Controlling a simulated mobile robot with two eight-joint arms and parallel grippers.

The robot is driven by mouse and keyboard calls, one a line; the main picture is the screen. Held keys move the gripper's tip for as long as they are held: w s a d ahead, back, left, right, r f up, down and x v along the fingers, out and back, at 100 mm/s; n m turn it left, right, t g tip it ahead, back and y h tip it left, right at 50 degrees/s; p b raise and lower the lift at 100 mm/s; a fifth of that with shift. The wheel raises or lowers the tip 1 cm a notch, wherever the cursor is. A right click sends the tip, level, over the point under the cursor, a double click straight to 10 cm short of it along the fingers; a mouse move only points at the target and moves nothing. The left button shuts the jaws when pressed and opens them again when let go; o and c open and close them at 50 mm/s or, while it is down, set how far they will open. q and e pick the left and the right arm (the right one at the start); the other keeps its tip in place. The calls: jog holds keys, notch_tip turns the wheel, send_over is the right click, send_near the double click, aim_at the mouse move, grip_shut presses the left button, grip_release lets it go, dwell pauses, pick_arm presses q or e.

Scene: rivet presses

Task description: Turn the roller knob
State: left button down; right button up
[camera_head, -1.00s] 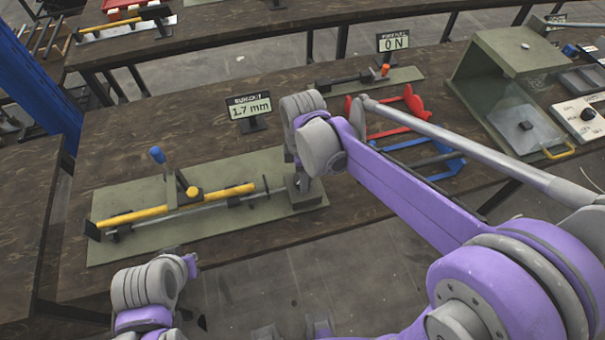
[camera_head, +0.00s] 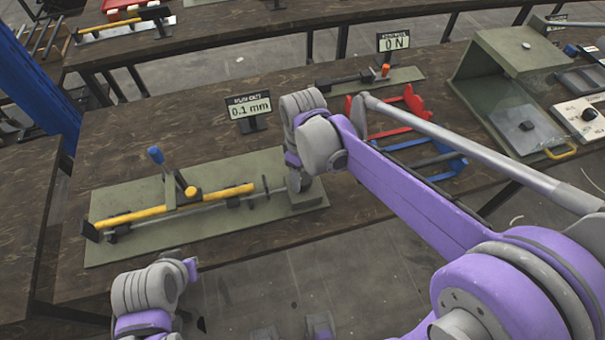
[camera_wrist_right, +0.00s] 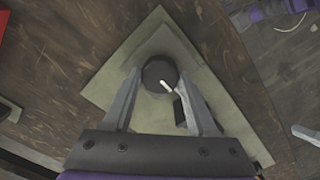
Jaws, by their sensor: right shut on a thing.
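The roller knob (camera_wrist_right: 158,71) is dark and round with a white pointer mark, seen from above in the right wrist view. My right gripper (camera_wrist_right: 161,88) is shut on it, one finger at each side. In the head view my right gripper (camera_head: 297,180) reaches down at the right end of the green base plate (camera_head: 130,240), and the knob is hidden there. A roller fixture with a yellow bar (camera_head: 135,215) and a blue-topped lever (camera_head: 156,155) lies on that plate. The display (camera_head: 249,106) behind it reads 0.1 mm.
A second sign (camera_head: 393,41) reads ON, beside a small fixture with an orange knob (camera_head: 385,70). Red and blue frames (camera_head: 390,115) and a green guard box (camera_head: 510,60) stand to the right. The wooden table (camera_head: 190,120) is clear behind the plate.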

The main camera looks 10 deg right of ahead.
aim_at(302, 179)
dwell(0.5)
jog(key=o, duration=1.4)
jog(key=shift+c, duration=0.2)
notch_tip(302, 179, up, 11)
jog(key=shift+p, duration=0.35)
jog(key=shift+f, duration=0.1)
jog(key=s+d+f+m+t, duration=0.2)
jog(key=s+d+f+m, duration=0.1)
jog(key=s, duration=0.4)
jog(key=s+d+f+m+t, duration=0.3)
jog(key=s+f+m, duration=0.2)
jog(key=s+f, duration=0.2)
jog(key=shift+d+f+m, duration=0.35)
jog(key=shift+f+m, duration=0.05)
jog(key=shift+f, duration=0.3)
